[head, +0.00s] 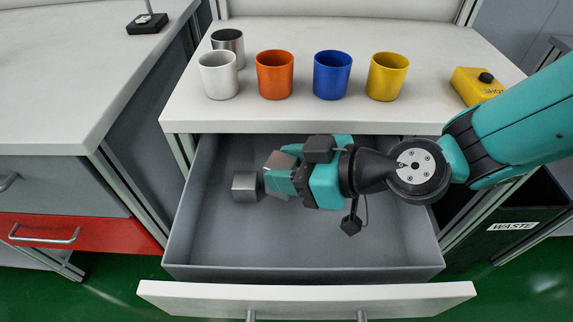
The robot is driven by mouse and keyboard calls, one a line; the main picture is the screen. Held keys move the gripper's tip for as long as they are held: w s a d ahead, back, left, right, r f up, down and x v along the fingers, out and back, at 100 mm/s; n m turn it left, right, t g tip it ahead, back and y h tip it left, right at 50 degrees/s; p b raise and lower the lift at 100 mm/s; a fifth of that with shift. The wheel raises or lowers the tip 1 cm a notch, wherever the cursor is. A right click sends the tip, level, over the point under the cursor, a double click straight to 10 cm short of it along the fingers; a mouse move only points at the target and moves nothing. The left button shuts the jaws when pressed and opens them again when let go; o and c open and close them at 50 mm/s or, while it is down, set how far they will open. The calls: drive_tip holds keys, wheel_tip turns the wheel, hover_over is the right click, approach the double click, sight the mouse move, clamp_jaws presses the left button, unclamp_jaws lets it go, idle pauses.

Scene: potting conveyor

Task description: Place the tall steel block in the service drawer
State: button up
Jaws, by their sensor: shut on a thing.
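The service drawer (300,272) is pulled open below the bench, with a grey inside and a white front. My gripper (280,180) reaches in from the right, over the left-middle part of the drawer. It is shut on a grey metal block, which looks like the tall steel block (280,160). The block is tilted in the picture, and a teal finger covers its middle. Whether its lower end touches the drawer floor cannot be told. A smaller steel block (245,186) is in the drawer, just left of the held one; a gap between them is hard to judge.
White (219,76), orange (275,75), blue (332,75) and yellow (387,77) cups and a steel cup (228,42) stand on the bench above. A yellow box with a black button (478,87) is at right. The drawer's front floor is clear.

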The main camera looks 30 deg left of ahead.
drive_tip(key=shift+f+b, duration=0.3)
drive_tip(key=shift+b, duration=0.15)
drive_tip(key=shift+f+b, duration=0.3)
drive_tip(key=shift+b, duration=0.1)
drive_tip(key=o, duration=1.1)
drive_tip(key=shift+r+p, duration=0.5)
drive_tip(key=shift+p, duration=0.2)
drive_tip(key=v, duration=0.7)
drive_tip(key=shift+d+r, duration=0.2)
drive_tip(key=shift+r, duration=0.05)
